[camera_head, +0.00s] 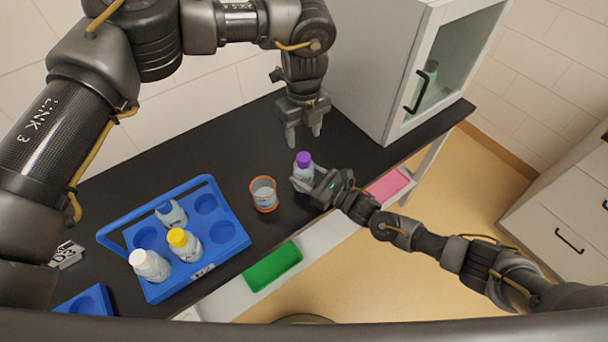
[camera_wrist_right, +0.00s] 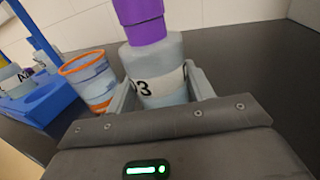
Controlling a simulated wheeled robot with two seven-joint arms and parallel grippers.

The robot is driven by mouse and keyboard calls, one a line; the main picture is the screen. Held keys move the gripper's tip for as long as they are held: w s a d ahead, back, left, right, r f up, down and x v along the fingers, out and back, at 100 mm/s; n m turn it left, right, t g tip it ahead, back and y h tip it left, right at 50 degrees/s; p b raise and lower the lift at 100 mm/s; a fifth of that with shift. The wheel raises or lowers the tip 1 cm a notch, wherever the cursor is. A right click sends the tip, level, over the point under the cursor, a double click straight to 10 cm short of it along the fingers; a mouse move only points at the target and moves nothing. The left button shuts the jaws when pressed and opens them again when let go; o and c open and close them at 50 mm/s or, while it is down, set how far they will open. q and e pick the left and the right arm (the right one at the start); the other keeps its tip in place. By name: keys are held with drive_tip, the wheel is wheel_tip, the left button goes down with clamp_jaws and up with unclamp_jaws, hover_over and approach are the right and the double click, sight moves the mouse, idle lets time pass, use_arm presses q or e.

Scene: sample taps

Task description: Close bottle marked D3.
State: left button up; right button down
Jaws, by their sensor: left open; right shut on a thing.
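A pale bottle (camera_head: 303,171) with a purple cap (camera_head: 304,158) stands upright on the black bench. In the right wrist view, its label (camera_wrist_right: 160,83) is partly hidden and seems to read D3. The purple cap (camera_wrist_right: 140,20) sits on its neck, its top cut off by the frame edge; I cannot tell how tight it is. My right gripper (camera_head: 308,181) is shut on the bottle's body from the near right side. My left gripper (camera_head: 303,134) is open and empty, pointing down behind the bottle, apart from the cap.
An orange-rimmed beaker (camera_head: 264,194) stands just left of the bottle. A blue carrier (camera_head: 222,232) with a white-capped bottle (camera_head: 149,265), a yellow-capped bottle (camera_head: 185,244) and a grey-blue bottle (camera_head: 171,214) is further left. A cabinet (camera_head: 380,75) stands behind right.

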sight(304, 157)
use_arm(q)
drive_tip(key=shift+n, duration=0.4)
use_arm(e)
drive_tip(key=shift+s+f, duration=0.2)
drive_tip(key=shift+f, duration=0.2)
use_arm(q)
drive_tip(key=shift+f, duration=4.05)
drive_tip(key=shift+c, duration=0.4)
drive_tip(key=c, duration=1)
drive_tip(key=o, duration=1.2)
drive_tip(key=shift+a, duration=0.1)
drive_tip(key=shift+r, duration=0.1)
wheel_tip(304, 157, up, 12)
